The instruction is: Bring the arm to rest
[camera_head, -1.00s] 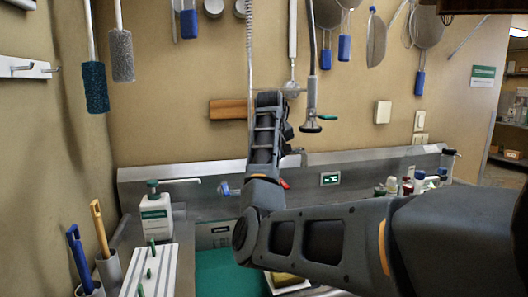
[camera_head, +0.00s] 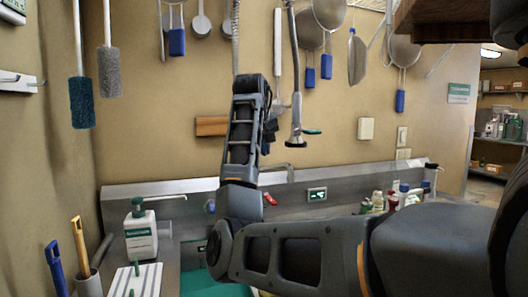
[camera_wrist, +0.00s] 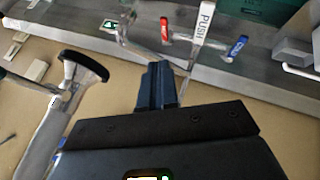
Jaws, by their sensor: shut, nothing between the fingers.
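My arm reaches in from the right in the head view and bends upward in front of the back wall. My gripper (camera_head: 270,132) is at its upper end, partly hidden behind my forearm. In the wrist view the two dark blue fingers (camera_wrist: 157,84) are together with nothing between them. The fingers point toward the sink tap with its red handle (camera_wrist: 164,29) and blue handle (camera_wrist: 236,46). I cannot tell the exact gap to the tap.
A hanging spray hose head (camera_head: 296,135) is just right of my gripper; it also shows in the wrist view (camera_wrist: 82,66). Utensils hang above. A soap bottle (camera_head: 140,230) stands left, several bottles (camera_head: 390,198) right. A dark shelf (camera_head: 440,22) overhangs the upper right.

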